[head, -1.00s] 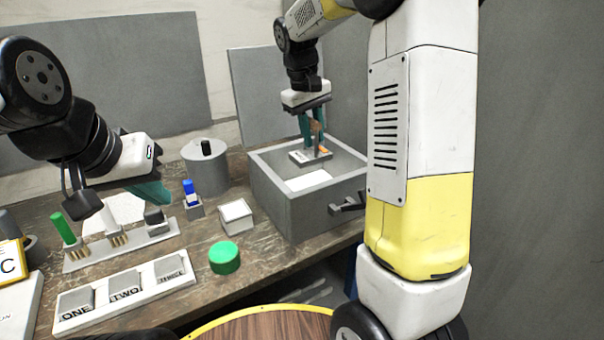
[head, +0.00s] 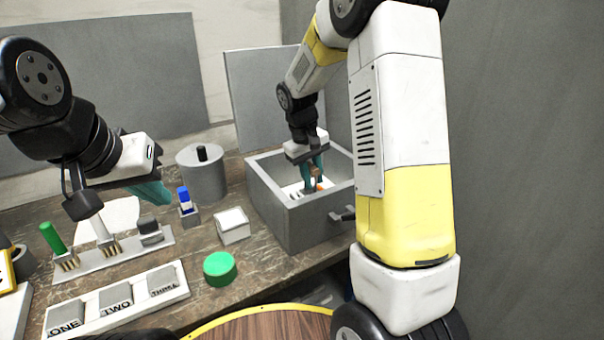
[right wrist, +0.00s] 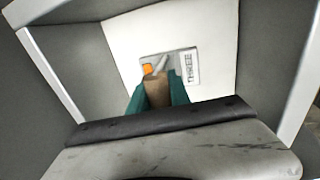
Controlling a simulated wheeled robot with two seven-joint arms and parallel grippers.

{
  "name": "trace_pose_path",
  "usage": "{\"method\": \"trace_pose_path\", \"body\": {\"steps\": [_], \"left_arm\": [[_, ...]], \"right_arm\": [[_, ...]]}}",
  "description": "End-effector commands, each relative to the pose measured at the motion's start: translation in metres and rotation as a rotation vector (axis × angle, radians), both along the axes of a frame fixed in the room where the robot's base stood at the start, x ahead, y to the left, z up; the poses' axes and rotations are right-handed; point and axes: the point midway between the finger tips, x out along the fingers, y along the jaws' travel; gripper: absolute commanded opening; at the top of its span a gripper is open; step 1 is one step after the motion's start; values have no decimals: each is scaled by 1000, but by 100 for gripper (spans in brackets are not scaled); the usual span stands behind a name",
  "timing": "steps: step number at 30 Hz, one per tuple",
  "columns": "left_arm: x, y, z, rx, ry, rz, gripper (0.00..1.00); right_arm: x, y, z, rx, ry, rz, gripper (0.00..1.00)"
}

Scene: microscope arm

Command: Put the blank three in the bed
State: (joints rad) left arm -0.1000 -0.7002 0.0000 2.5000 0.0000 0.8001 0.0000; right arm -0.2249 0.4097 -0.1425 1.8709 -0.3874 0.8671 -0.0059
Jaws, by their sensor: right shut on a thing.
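My right gripper (head: 312,182) is down inside the open grey box (head: 300,215) at the back right. Its teal fingers are shut on the tan upright handle of the blank three (right wrist: 190,68). The blank is a flat grey plate with an orange square and a label reading THREE, seen in the right wrist view. It is over the white bed (right wrist: 212,35) on the box's floor; I cannot tell whether it touches. In the head view the box's front wall hides part of it. My left gripper (head: 152,190) hangs above the table's left side; its finger gap is unclear.
The box's walls surround the right gripper closely. A grey canister (head: 202,178), a blue-topped piece (head: 185,200), a white-topped block (head: 232,224) and a green disc (head: 219,268) stand left of the box. A rack labelled ONE, TWO, THREE (head: 120,305) lies at the front.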

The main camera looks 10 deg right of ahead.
Motion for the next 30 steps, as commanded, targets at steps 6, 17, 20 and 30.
{"method": "trace_pose_path", "body": {"steps": [6, 17, 20, 30], "left_arm": [[0, 0, 0, 0, 0, 0, 0], [0, 0, 0, 0, 0, 0, 0], [0, 0, 0, 0, 0, 0, 0], [0, 0, 0, 0, 0, 0, 0]], "right_arm": [[1, 0, -11, 0, -3, -1, 0], [0, 0, -14, 0, 1, 0, 41], [0, 0, -14, 0, 0, 0, 45], [0, 1, -7, 1, -3, 1, 45]]}}
